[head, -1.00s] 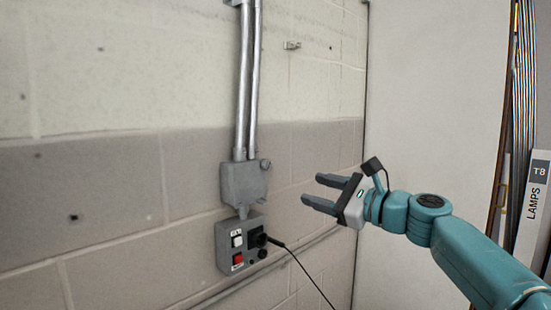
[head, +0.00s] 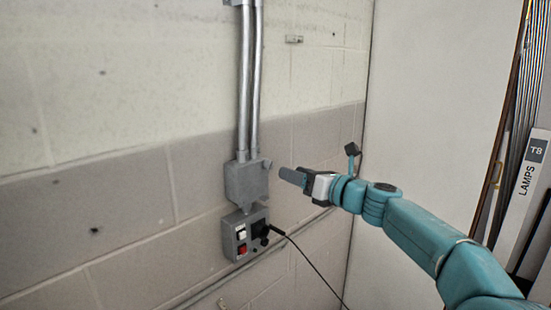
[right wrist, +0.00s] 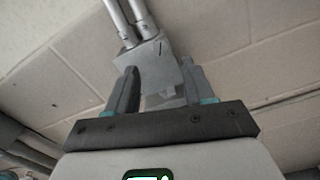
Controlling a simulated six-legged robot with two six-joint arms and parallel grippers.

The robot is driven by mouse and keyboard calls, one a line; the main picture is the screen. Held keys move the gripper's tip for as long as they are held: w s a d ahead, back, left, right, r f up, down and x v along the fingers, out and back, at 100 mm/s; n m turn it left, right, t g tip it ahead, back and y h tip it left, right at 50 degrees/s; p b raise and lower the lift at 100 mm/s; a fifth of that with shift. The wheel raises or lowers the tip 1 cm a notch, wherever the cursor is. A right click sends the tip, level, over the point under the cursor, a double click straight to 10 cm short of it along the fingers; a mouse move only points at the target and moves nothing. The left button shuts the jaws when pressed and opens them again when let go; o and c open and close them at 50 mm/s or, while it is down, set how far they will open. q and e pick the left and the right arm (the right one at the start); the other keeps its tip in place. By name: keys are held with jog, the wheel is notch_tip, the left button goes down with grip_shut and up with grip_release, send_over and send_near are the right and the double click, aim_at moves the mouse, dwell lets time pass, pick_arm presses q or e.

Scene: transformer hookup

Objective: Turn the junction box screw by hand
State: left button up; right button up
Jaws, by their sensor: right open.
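The grey junction box (head: 246,182) is fixed to the block wall below two metal conduits. Its screw, a small round grey knob (head: 267,163), sticks out at the box's upper right. My right gripper (head: 284,174) is just right of the box, pointing at it, apart from the screw and empty. In the head view its fingers overlap. In the right wrist view the open fingers (right wrist: 160,70) stand apart with the junction box (right wrist: 147,72) beyond and between them. I cannot make out the screw clearly there. My left gripper is not in view.
A grey switch box (head: 240,236) with a white and a red switch hangs below, with a black plug (head: 263,230) and cable running down right. Conduits (head: 249,85) rise above. A leaning LAMPS carton (head: 527,180) stands at far right.

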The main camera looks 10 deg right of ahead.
aim_at(271, 165)
jog(key=p+x, duration=0.3)
jog(key=x, duration=0.3)
jog(key=shift+w+a+r, duration=0.1)
jog(key=shift+w+r, duration=0.05)
jog(key=shift+w, duration=0.05)
jog(key=shift+w+a+p, duration=0.25)
jog(key=shift+w+p, duration=0.05)
jog(key=shift+w, duration=0.1)
grip_shut()
